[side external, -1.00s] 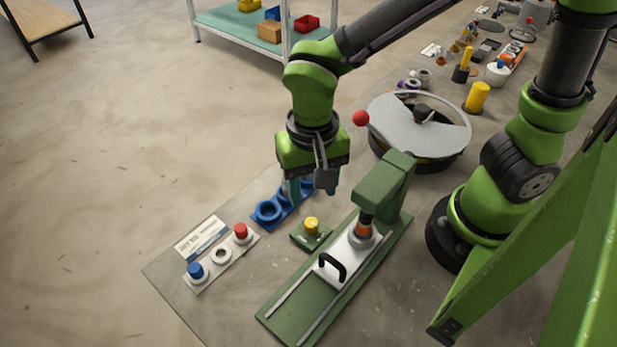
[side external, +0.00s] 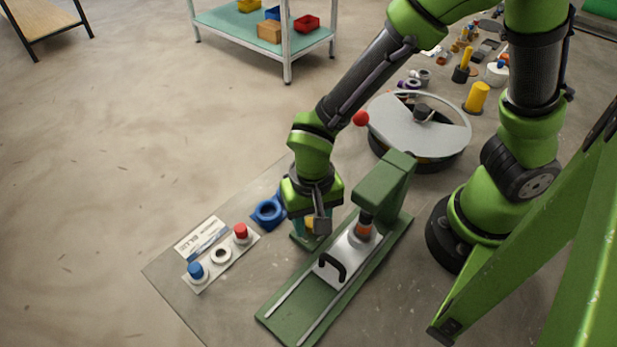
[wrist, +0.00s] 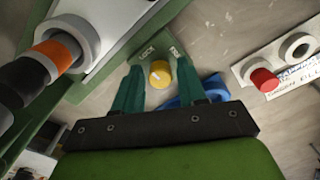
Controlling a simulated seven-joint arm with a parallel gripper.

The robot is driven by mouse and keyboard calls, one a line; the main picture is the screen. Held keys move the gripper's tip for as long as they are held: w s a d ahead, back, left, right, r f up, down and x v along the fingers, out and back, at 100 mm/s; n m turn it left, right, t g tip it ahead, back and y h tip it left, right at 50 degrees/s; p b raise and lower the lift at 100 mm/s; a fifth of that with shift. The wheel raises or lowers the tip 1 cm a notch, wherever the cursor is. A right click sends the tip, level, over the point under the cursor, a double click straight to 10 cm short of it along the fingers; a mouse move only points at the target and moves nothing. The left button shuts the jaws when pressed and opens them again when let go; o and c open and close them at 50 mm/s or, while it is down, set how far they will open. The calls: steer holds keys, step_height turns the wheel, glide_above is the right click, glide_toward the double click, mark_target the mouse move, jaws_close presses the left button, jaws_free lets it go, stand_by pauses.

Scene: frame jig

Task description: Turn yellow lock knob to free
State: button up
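The yellow lock knob (wrist: 160,74) sits on a small green plate (wrist: 174,48) with lettering near its far edge; one word looks like LOCK. A pale mark shows on the knob's top. My gripper (wrist: 160,68) is open, its two teal fingers on either side of the knob with a visible gap to each. In the side view my gripper (side external: 308,226) is down over the plate (side external: 302,241) and hides most of the knob (side external: 309,224). I cannot tell whether the fingertips are level with the knob.
A green jig with a post (side external: 385,188) and a sliding plate with a black handle (side external: 332,267) stands close on the right. A blue ring holder (side external: 267,211) and a strip with red and blue knobs (side external: 221,256) lie to the left. A round drum (side external: 418,128) stands behind.

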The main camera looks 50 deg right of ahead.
jaws_close()
steer(key=shift+m, duration=0.4)
steer(key=m, duration=0.8)
steer(key=shift+m, duration=0.3)
steer(key=m, duration=0.4)
steer(key=shift+w+m, duration=0.1)
steer(key=shift+m, duration=2.1)
